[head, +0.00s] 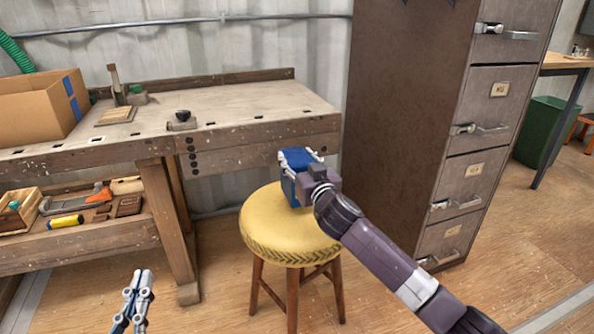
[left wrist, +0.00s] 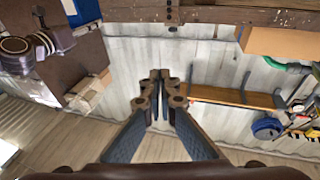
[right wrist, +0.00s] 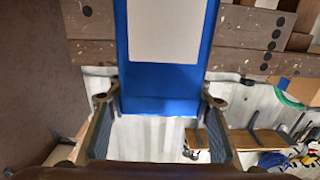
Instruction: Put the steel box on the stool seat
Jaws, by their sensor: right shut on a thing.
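The steel box is blue (head: 291,163) and stands roughly upright over the far part of the round yellow stool seat (head: 275,230). My right gripper (head: 311,161) is shut on it, with a finger on either side. In the right wrist view the box (right wrist: 160,82) shows a pale panel and sits between the fingertips (right wrist: 160,103). My arm partly hides the box, and I cannot tell whether its bottom touches the seat. My left gripper (head: 140,283) is shut and empty, low at the front left. Its fingertips meet in the left wrist view (left wrist: 160,78).
A wooden workbench (head: 225,108) stands behind and left of the stool, with a cardboard box (head: 35,112) on it. A tall brown drawer cabinet (head: 405,120) stands right of the stool. The floor before the stool is clear.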

